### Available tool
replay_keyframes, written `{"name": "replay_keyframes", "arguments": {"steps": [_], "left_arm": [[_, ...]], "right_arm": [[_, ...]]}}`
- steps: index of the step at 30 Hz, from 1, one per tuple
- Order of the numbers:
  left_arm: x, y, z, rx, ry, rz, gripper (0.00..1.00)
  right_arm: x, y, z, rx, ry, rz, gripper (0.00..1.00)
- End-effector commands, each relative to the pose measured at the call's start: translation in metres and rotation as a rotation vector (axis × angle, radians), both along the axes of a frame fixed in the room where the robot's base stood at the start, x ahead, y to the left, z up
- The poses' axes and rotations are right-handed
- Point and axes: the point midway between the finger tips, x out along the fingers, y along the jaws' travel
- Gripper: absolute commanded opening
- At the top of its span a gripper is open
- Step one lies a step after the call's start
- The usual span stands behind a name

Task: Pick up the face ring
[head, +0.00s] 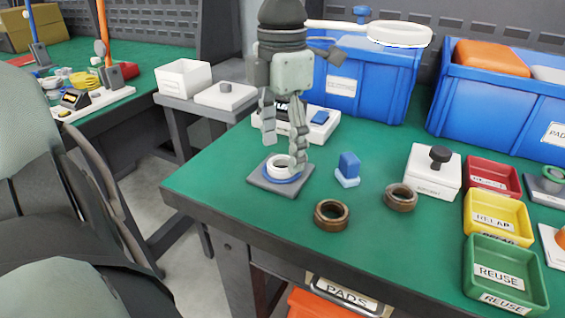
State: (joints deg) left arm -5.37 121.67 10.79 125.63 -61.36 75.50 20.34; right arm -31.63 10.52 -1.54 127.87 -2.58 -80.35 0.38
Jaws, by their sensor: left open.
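A white ring (279,167) sits with a blue ring (285,179) on a dark grey square plate (258,182) near the left front corner of the green bench. Two brown rings lie to its right, one near the front edge (331,215) and one further right (400,197). I cannot tell from labels which ring is the face ring. My left gripper (284,150) points down, open, just above the white ring. Its right finger partly covers the rings on the plate. I cannot tell whether it touches them. My right gripper is not in view.
A small blue block (348,167) stands right of the plate. A white box with a black knob (433,172) and red (491,177), yellow (497,218) and green (504,274) trays fill the right. Blue bins (370,80) line the back. The green bench top (225,165) is clear left of the plate.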

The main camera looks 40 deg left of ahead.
Motion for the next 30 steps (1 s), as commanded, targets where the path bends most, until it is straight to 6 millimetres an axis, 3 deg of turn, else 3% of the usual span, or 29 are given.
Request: {"name": "replay_keyframes", "arguments": {"steps": [4,12,25,30], "left_arm": [[0.0,0.0,-0.018,-0.001,0.001,0.0,0.66],[0.0,0.0,-0.022,0.0,0.0,0.0,0.66],[0.0,0.0,-0.021,0.0,0.0,0.0,0.14],[0.0,0.0,-0.021,0.0,-0.001,0.0,0.14]], "right_arm": [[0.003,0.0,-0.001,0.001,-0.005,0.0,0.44],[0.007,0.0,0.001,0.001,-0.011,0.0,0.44],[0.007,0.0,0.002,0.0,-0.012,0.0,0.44],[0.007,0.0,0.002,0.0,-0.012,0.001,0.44]]}}
